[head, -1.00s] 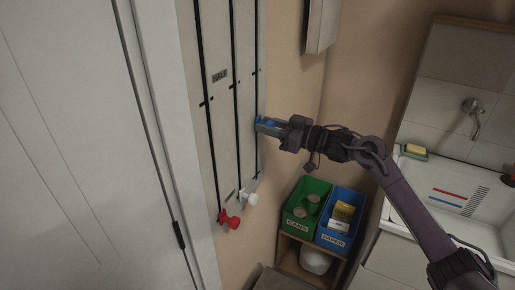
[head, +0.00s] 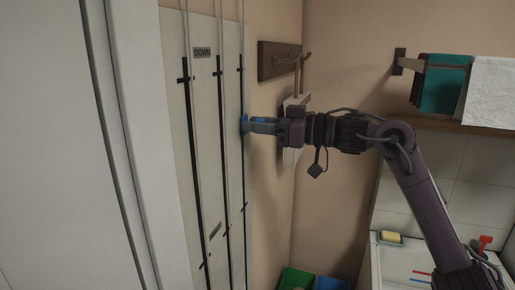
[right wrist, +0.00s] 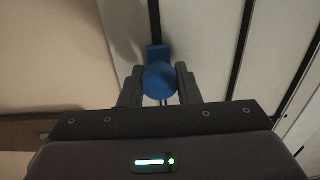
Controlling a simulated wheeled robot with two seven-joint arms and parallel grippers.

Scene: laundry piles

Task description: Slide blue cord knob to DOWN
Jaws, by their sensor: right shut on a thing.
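The blue cord knob (head: 245,123) sits on the rightmost dark slot of the pale wall panel (head: 211,150). My right gripper (head: 253,124) is shut on it, coming from the right. In the right wrist view the round blue knob (right wrist: 160,82) is between my two fingers (right wrist: 159,88). A label reading DOWN (head: 203,52) is near the panel's top. The knob is below the level of that label and below the upper dark cross mark (head: 240,69) on its slot. My left gripper is out of view.
A second label (head: 215,230), too small to read, is lower on the panel. A wooden hook rail (head: 279,61) is on the wall to the right. A towel rack with a teal towel (head: 440,84) and a sink (head: 400,262) are further right.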

